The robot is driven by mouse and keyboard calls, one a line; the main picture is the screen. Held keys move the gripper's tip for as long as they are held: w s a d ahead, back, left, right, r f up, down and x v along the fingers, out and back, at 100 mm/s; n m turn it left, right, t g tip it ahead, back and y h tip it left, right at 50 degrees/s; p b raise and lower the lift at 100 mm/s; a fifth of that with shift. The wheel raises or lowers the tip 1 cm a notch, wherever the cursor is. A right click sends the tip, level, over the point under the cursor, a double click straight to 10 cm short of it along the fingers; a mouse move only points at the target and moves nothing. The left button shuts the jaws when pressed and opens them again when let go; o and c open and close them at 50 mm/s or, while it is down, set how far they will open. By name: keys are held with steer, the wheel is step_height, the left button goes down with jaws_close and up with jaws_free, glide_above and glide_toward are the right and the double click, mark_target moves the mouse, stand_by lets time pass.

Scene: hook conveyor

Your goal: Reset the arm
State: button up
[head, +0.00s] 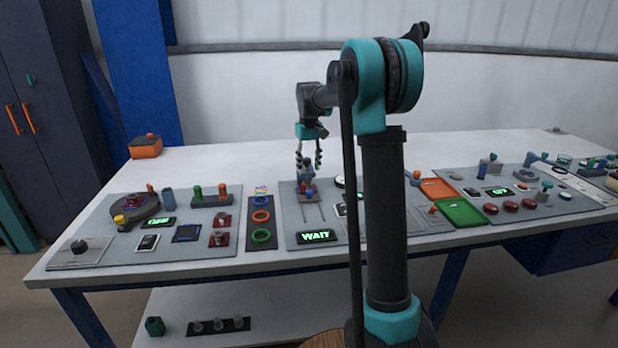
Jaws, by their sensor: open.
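My arm rises in the right middle of the head view and bends over to the left. My gripper (308,160) points down above the middle panel (291,226) of the white table. Its two dark fingers are apart. A small device with blue and red parts (308,188) sits right below the fingers, at the top of two slots in the panel. I cannot tell whether the fingers touch it. A display (315,236) on this panel reads WAIT in green. My upright arm link hides part of the panel's right side.
Left of the panel are a strip with coloured rings (261,216) and a panel of buttons and knobs (189,234). Right of my arm are an orange tray (438,188), a green tray (461,212) and another control panel (512,206). The table's back left is mostly clear, with an orange box (145,148).

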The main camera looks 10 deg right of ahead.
steer(key=shift+r, duration=0.75)
steer(key=s+d+f+m+t, duration=0.1)
steer(key=s+f, duration=0.4)
steer(key=s, duration=0.7)
steer(key=s+d+f+m+t, duration=0.1)
steer(key=s+f, duration=0.5)
steer(key=s, duration=0.6)
steer(key=s+d+f+m+t, duration=0.1)
steer(key=s+f, duration=0.5)
steer(key=s, duration=0.6)
steer(key=shift+s+d+t, duration=0.3)
steer(key=shift+d+t, duration=0.2)
steer(key=shift+t, duration=0.1)
